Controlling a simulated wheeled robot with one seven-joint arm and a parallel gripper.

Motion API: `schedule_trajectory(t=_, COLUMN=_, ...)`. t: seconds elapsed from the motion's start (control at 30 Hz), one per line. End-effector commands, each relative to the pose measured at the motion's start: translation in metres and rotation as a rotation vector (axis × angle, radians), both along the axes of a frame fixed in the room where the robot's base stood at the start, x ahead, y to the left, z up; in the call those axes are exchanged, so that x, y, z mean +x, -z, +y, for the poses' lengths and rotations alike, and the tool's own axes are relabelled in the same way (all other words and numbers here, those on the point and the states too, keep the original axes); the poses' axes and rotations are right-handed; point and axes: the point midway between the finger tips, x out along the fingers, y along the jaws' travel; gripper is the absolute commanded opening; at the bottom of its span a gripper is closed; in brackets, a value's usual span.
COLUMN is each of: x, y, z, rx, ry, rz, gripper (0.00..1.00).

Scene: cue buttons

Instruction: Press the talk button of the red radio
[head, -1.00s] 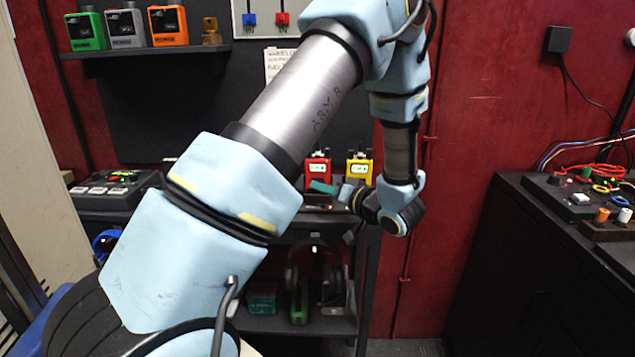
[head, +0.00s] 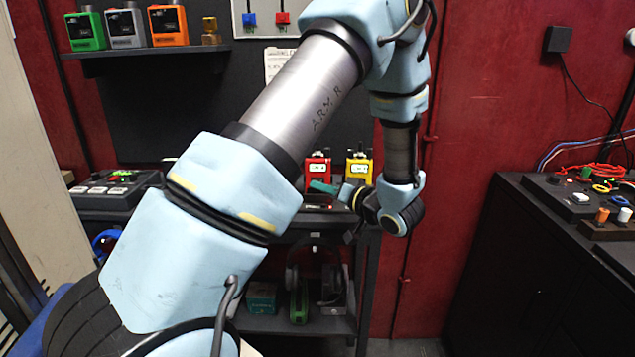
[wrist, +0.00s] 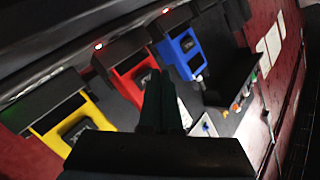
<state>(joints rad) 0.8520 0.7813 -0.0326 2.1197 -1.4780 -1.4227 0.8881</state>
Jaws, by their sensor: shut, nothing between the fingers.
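The red radio (head: 318,168) stands on the back bench, left of a yellow radio (head: 359,168) in the head view. In the wrist view, which is strongly tilted, the red radio (wrist: 128,72) lies between the yellow radio (wrist: 66,122) and a blue radio (wrist: 180,52). My gripper (head: 320,187) is in front of and low on the red radio in the head view. In the wrist view my gripper (wrist: 160,75) has its dark green fingers together and empty, covering part of the red radio's front. Its talk button cannot be made out, nor whether the fingertips touch the radio.
My arm covers the middle of the head view. A button panel (head: 108,188) is on the bench at left. Green, grey and orange devices stand on an upper shelf (head: 150,50). A dark cabinet (head: 540,240) with knobs and cables is at right.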

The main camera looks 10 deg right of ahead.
Motion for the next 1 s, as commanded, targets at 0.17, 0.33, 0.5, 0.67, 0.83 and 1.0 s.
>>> schedule_trajectory(t=0.17, x=0.0000, y=0.0000, z=0.0000, rx=0.000, ry=0.000, rz=0.000, gripper=0.00)
schedule_trajectory(t=0.33, x=0.0000, y=0.0000, z=0.0000, rx=0.000, ry=0.000, rz=0.000, gripper=0.00)
schedule_trajectory(t=0.5, x=0.0000, y=0.0000, z=0.0000, rx=0.000, ry=0.000, rz=0.000, gripper=0.00)
schedule_trajectory(t=0.67, x=0.0007, y=-0.0003, z=-0.0001, rx=0.000, ry=0.000, rz=0.000, gripper=0.00)
schedule_trajectory(t=0.83, x=0.0058, y=-0.0012, z=-0.0013, rx=0.000, ry=0.000, rz=0.000, gripper=0.00)
schedule_trajectory(t=1.0, x=0.0084, y=-0.0004, z=-0.0020, rx=0.000, ry=0.001, rz=0.000, gripper=0.00)
